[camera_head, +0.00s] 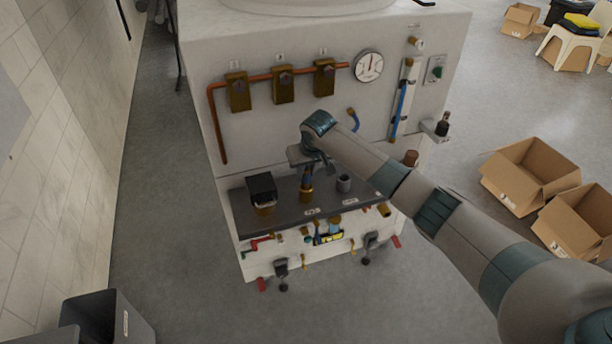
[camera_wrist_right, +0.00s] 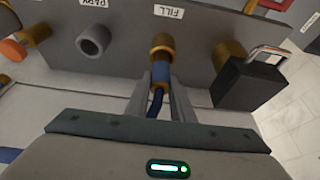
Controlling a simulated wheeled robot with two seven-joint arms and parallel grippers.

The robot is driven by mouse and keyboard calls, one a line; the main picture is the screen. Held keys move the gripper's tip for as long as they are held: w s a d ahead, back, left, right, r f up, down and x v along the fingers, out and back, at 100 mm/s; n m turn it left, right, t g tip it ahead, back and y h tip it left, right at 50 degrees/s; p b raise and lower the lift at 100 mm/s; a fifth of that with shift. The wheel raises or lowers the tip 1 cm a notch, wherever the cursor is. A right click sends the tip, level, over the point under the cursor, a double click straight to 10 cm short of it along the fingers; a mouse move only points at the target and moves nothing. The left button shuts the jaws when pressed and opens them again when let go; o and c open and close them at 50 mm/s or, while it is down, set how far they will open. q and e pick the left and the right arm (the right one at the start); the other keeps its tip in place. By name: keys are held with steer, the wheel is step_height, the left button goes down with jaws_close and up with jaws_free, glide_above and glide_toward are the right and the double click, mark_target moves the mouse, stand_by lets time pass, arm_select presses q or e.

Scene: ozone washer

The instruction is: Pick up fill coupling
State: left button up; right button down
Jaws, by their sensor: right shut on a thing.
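The fill coupling, a blue sleeve with a hose (camera_wrist_right: 161,77), stands upright at the brass port (camera_wrist_right: 162,45) by the "FILL" label in the right wrist view. In the head view the coupling (camera_head: 307,182) shows below my right gripper, over the dark shelf. My right gripper (camera_wrist_right: 161,88) is shut on the coupling, with one finger on each side of the blue part. How deep the coupling sits in the port is hidden. My left gripper is not in view.
The white washer panel with brass valves (camera_head: 283,84) rises behind. Cardboard boxes (camera_head: 530,177) lie on the floor at right.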

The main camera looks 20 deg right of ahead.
steer(key=shift+r, duration=0.45)
steer(key=shift+d+r+b, duration=0.25)
steer(key=shift+r+b, duration=0.55)
steer(key=shift+r, duration=0.4)
steer(key=s+d+r+b, duration=0.3)
steer(key=s+d+r, duration=0.2)
steer(key=d, duration=0.5)
steer(key=shift+r, duration=0.95)
steer(key=shift+s, duration=0.2)
